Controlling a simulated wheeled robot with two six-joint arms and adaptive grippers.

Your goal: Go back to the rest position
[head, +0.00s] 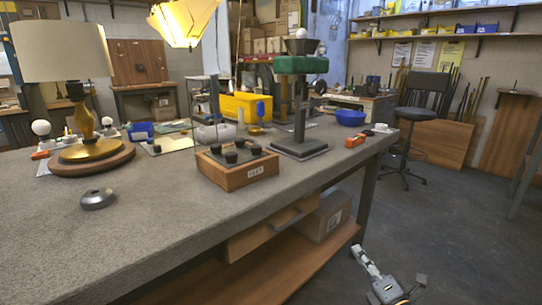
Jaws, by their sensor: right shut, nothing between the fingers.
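My right gripper (411,288) shows at the bottom right, low over the floor and to the right of the workbench. It is shut with nothing held and appears clear of the bench; its lower part is cut off by the picture edge. My left gripper is outside the view. On the workbench (150,235) a lamp with a cream shade (65,50) and brass stem stands upright on a round wooden base (92,163) at the left. A grey round part (97,199) lies in front of it. A lit yellow shade (183,20) shows at the top.
A wooden box with dark knobs (238,170) sits mid-bench. A green-headed stand (300,125), a yellow bin (246,107) and a blue bowl (350,117) are behind. A cardboard box (325,215) is under the bench. A black stool (413,112) stands beyond; the right floor is largely clear.

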